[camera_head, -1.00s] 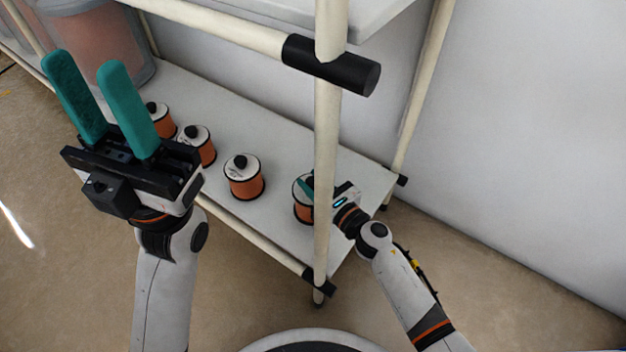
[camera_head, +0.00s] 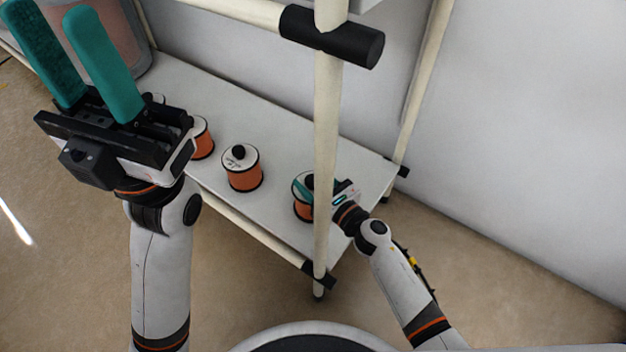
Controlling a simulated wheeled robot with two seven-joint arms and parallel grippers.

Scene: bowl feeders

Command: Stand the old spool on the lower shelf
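An orange spool (camera_head: 302,212) with a white top and dark knob stands upright at the right end of the lower shelf (camera_head: 275,130), partly behind the front post. My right gripper (camera_head: 310,192) is at this spool's top, one teal finger showing in front of the knob. The post hides the rest, so I cannot tell whether it grips the spool. Similar spools stand in a row to the left: one in the middle (camera_head: 243,170), one farther left (camera_head: 203,140), and one mostly hidden behind my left gripper (camera_head: 55,25). My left gripper is raised, open and empty.
The cream front post (camera_head: 326,150) with its black joint (camera_head: 332,38) stands before my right gripper. A cream rail runs along the shelf's front. A large translucent bin (camera_head: 115,45) stands at the back left. The shelf behind the spools is clear.

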